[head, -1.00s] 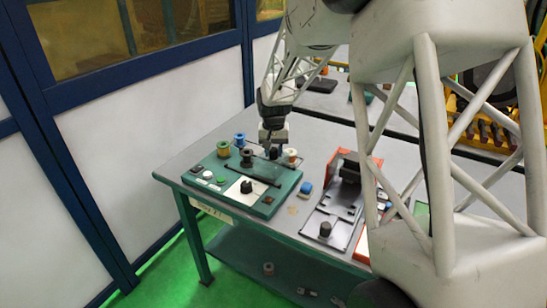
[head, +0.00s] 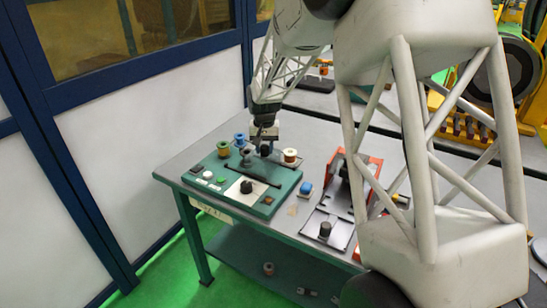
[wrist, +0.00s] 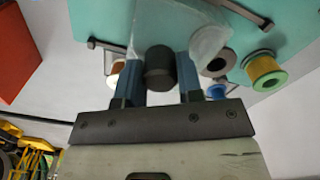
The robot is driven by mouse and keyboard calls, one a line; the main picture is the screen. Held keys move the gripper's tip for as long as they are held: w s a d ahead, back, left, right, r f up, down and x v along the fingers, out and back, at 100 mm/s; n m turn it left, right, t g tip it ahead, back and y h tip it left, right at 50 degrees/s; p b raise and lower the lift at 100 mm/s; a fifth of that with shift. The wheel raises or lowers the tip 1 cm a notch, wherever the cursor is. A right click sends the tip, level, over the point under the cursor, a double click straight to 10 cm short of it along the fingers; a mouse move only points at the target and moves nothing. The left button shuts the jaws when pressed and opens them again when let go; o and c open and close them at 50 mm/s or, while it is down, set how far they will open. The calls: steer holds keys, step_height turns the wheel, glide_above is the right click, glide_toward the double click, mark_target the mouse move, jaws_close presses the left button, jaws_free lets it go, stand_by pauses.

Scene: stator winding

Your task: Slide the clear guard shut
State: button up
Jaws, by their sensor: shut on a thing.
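My gripper (head: 265,140) is over the back of the green winding panel (head: 222,196). In the wrist view its two blue-grey fingers (wrist: 163,82) are shut on a dark round knob (wrist: 160,66). The knob (head: 265,150) also shows below the fingers in the head view. The clear guard (wrist: 195,28) appears in the wrist view as a pale see-through sheet behind the knob, partly over the panel. In the head view I cannot make out the guard's outline, so how far it is shut is unclear.
Spools stand around the knob: blue (head: 240,139), copper (head: 223,149), dark (head: 246,158) and a white-rimmed one (head: 290,157).

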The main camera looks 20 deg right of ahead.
steer(key=shift+w+a, duration=2.3)
steer(key=o, duration=0.7)
steer(key=shift+r, duration=0.1)
steer(key=shift+r, duration=2.9)
